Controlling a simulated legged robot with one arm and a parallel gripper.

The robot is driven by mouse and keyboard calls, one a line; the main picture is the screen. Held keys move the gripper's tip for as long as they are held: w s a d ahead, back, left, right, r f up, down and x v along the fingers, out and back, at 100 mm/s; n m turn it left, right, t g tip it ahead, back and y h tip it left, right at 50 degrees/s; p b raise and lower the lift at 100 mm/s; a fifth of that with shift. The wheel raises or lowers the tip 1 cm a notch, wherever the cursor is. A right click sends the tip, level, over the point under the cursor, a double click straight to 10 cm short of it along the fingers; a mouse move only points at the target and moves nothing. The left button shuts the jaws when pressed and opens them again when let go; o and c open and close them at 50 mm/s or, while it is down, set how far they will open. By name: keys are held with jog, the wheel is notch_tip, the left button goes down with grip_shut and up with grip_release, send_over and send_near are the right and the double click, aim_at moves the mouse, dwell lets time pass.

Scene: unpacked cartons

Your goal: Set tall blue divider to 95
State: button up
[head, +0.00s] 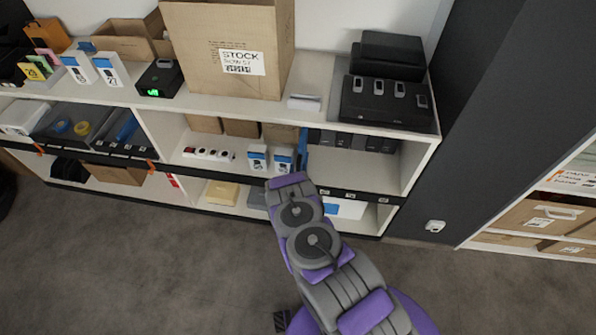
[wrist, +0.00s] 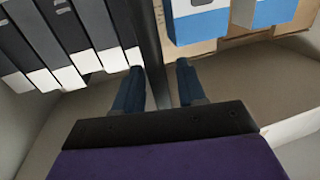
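My gripper (wrist: 160,88) has two dark blue fingers, spread apart, in the wrist view. A narrow dark upright strip (wrist: 149,40) runs between them. The left finger is close to it and a gap shows on the right; I cannot tell if either touches. A narrow blue upright piece (head: 303,150) shows at the arm's end in the head view, between the blue-and-white boxes and the black boxes. I cannot tell whether it is the tall blue divider or a finger. No 95 mark is readable.
Blue-and-white boxes (head: 258,157) stand left of the blue piece, with black boxes (head: 350,140) to its right; the wrist view shows these sides swapped. A large stock carton (head: 200,60) stands on the shelf top (head: 320,72).

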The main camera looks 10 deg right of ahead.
grip_shut()
dwell(0.3)
jog(key=shift+d, duration=0.1)
